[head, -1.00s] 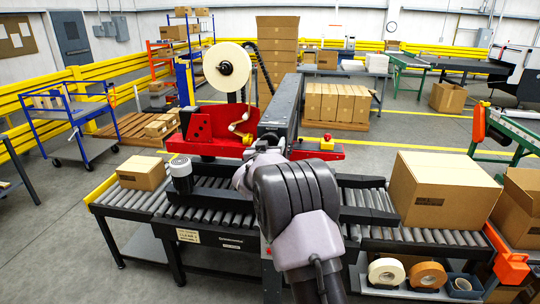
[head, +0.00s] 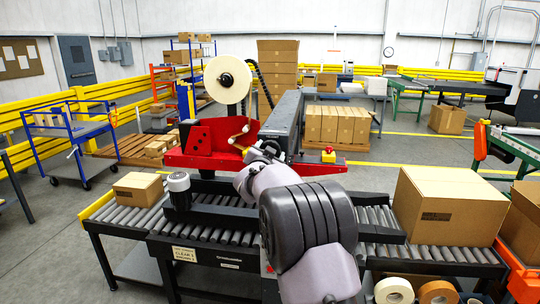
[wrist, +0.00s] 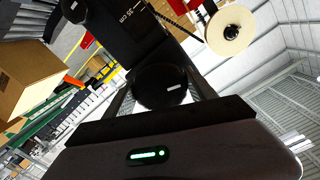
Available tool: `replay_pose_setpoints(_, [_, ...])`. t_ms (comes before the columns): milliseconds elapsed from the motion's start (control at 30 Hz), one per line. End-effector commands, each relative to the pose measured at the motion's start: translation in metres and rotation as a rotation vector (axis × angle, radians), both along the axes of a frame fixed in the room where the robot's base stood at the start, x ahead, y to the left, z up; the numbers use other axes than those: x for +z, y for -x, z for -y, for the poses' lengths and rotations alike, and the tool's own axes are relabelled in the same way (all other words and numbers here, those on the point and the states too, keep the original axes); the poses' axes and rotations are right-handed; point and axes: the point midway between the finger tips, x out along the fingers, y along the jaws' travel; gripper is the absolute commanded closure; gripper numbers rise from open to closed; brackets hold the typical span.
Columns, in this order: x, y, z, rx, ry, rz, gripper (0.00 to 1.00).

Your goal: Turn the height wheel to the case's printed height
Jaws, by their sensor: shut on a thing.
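In the wrist view a round black wheel (wrist: 160,86) with a small pale mark sits at the gripper's mouth. My gripper (wrist: 162,98) is shut on it. Above it stands a dark column with a white scale (wrist: 127,16); its printing is too small to read surely. In the head view my arm hides the wheel and my gripper. The large cardboard case (head: 450,205) rests on the rollers at the right. It has a dark printed label, too small to read here. The case also shows at the left of the wrist view (wrist: 35,60).
The roller conveyor (head: 235,235) runs across the front, with a smaller carton (head: 138,188) at its left. A red machine head (head: 200,148) with a tape reel (head: 228,80) stands behind my arm. Tape rolls (head: 394,291) sit at the front right.

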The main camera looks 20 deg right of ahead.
Motion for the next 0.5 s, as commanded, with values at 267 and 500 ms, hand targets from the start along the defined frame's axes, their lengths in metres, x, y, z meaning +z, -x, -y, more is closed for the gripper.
replay_pose_setpoints(267, [0.0011, 0.0001, 0.0002, 0.000, -0.008, 0.007, 0.76])
replay_pose_setpoints(500, [0.0012, 0.0000, 0.0001, -0.001, -0.006, 0.007, 0.26])
